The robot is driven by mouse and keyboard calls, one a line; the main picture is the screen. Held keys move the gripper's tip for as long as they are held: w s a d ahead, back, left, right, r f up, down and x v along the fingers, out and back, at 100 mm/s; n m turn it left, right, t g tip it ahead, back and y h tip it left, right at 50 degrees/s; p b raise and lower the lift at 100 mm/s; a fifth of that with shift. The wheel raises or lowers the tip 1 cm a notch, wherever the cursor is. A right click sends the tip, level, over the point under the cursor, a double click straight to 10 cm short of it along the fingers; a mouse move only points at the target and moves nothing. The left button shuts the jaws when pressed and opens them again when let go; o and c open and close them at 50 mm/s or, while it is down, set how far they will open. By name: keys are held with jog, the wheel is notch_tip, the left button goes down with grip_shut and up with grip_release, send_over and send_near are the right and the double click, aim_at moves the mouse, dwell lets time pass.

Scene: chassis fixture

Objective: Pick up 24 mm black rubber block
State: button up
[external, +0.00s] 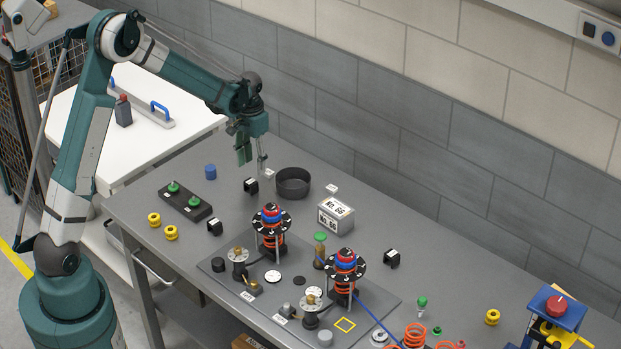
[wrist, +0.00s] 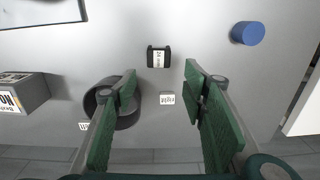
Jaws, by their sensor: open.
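The black rubber block (wrist: 158,57) lies on the grey table in the wrist view, with a white label on it that reads 24 mm. I take it to be the small black block (external: 251,186) just below my gripper in the external view. My gripper (external: 253,160) hangs above the table with its fingers pointing down. In the wrist view my gripper (wrist: 160,78) is open and empty. The block shows beyond the fingertips, roughly centred between them and not touched by them.
A dark round ring (external: 293,182) stands right of the block, partly behind a finger in the wrist view. A blue cylinder (external: 210,171) stands to its left. Similar black blocks (external: 215,227) and (external: 392,258) lie elsewhere. A small "right" tag (wrist: 167,98) lies near the block.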

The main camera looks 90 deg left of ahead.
aim_at(254, 181)
jog(key=shift+s+a+f, duration=0.1)
dwell(0.3)
jog(key=shift+f, duration=1.25)
jog(key=shift+f, duration=0.15)
jog(key=shift+d+f, duration=0.2)
jog(key=shift+f, duration=2.3)
jog(key=c, duration=1)
jog(key=shift+r, duration=0.15)
jog(key=shift+r, duration=4.9)
